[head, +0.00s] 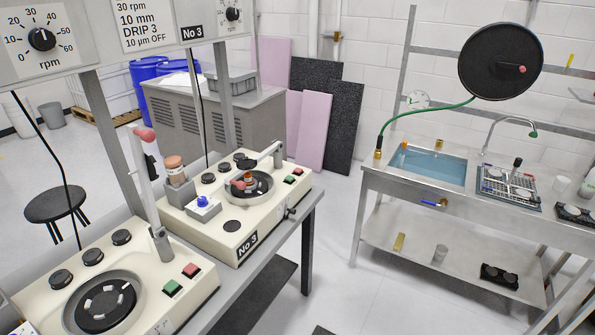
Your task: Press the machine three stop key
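The machine marked No 3 (270,224) stands on the bench in the middle of the head view. It has a cream body and a round black platen (262,187) with a small red-topped part on it. At its back right corner are two small keys, a red key (298,171) and a green key (289,179) beside it. The keys carry no lettering that I can read. An arm piece of the machine reaches over the platen, to the left of the keys. Neither of my grippers is in view.
A second cream machine (200,309) stands nearer at lower left, with its own red (191,270) and green (172,287) keys. A raised lever (149,185) stands between the machines. A sink bench (368,187) is at right. Open floor (340,265) separates the benches.

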